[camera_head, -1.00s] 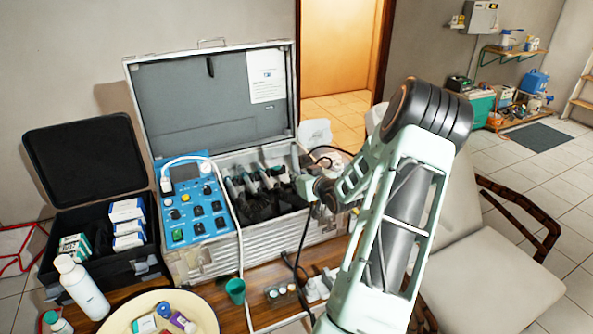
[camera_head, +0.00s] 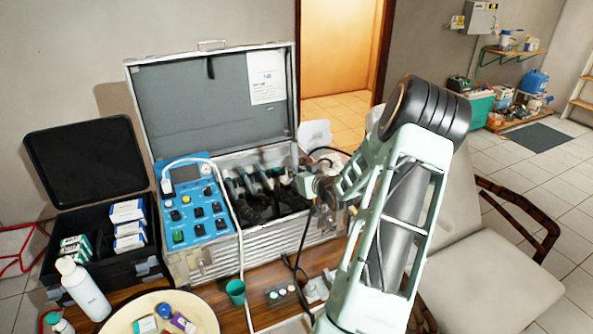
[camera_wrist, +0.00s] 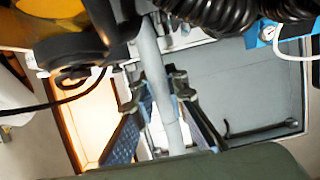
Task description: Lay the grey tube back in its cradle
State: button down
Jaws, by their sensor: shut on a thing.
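The grey tube (camera_wrist: 158,85) runs upright through the middle of the wrist view. The two fingers of my gripper (camera_wrist: 161,88) stand on either side of it, closed on it. In the head view my gripper (camera_head: 316,186) is at the right end of the open silver case, and I cannot make out the tube there. A row of dark holders with grey-green handpieces (camera_head: 258,181) lies inside the case, left of my gripper. I cannot tell which holder is the tube's cradle, as my arm and gripper hide part of that end.
A blue control panel (camera_head: 195,207) fills the case's left side, with a pale hose hanging in front. The raised lid (camera_head: 215,100) stands behind. Black coiled hoses (camera_wrist: 215,12) cross the top of the wrist view. A green cup (camera_head: 236,291) stands in front; a chair (camera_head: 490,265) is right.

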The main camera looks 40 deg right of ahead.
aim_at(294, 153)
jog(key=shift+w+d+r+p, duration=0.1)
jog(key=shift+w+r+p, duration=0.35)
jog(key=shift+r, duration=0.55)
jog(key=shift+w+d+r+p, duration=0.1)
jog(key=shift+w+r+p, duration=0.15)
jog(key=shift+r+p, duration=0.6)
jog(key=shift+w+d+r+p, duration=0.1)
jog(key=shift+w+r+p, duration=0.3)
jog(key=shift+r, duration=0.7)
jog(key=w+a+r+n+y, duration=0.1)
jog(key=w+a+r, duration=0.15)
jog(key=a, duration=0.45)
jog(key=w+a+r, duration=0.2)
jog(key=w+a, duration=0.1)
jog(key=a, duration=0.5)
jog(key=w+a+r+n+y, duration=0.1)
jog(key=w+a+r, duration=0.15)
jog(key=a, duration=0.45)
jog(key=s+a+r+y, duration=0.1)
jog(key=s+a+r, duration=0.1)
jog(key=a, duration=0.9)
jog(key=s+a+r+n+y+p, duration=0.1)
jog(key=s+a+r, duration=0.1)
jog(key=a, duration=0.9)
jog(key=shift+s+a+r+n+t, duration=0.2)
jog(key=shift+a+r+n+t, duration=0.1)
jog(key=shift+r, duration=0.55)
